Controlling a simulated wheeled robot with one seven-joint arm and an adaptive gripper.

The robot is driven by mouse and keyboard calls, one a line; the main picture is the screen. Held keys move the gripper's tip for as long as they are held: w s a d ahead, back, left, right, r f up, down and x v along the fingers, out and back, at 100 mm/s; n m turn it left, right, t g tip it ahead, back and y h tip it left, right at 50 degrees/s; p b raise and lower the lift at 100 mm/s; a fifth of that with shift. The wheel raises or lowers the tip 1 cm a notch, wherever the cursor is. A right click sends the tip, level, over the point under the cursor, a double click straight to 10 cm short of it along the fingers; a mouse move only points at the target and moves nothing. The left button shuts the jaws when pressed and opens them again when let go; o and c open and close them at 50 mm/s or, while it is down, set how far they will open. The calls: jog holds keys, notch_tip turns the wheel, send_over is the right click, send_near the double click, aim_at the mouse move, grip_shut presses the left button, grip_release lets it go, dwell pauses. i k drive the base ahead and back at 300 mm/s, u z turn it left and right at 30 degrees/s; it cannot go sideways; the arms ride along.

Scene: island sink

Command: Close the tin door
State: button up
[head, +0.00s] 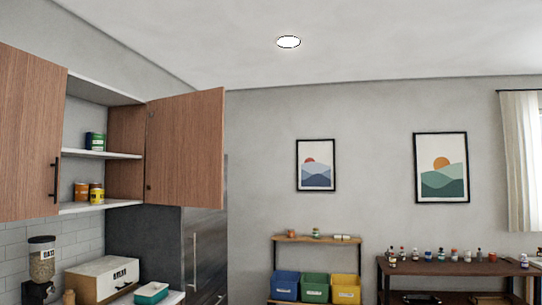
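A wall cabinet (127,154) at the left of the head view has its wooden door (188,148) standing wide open, swung out to the right. A green tin (95,141) stands on the middle shelf. An orange-brown tin (81,192) and a yellow tin (97,194) stand side by side on the bottom shelf. No handle shows on the face of the open door turned towards me. My gripper is not in view.
A tall dark fridge (205,255) stands behind the open door. Shelves stand along the back wall.

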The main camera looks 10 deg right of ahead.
aim_at(185, 157)
jog(key=z, duration=0.25)
jog(key=k, duration=0.4)
jog(key=z, duration=0.75)
jog(key=i, duration=4.25)
jog(key=u, duration=1.05)
jog(key=i, duration=1.15)
jog(key=u, duration=1.65)
jog(key=i, duration=0.75)
jog(key=u, duration=0.45)
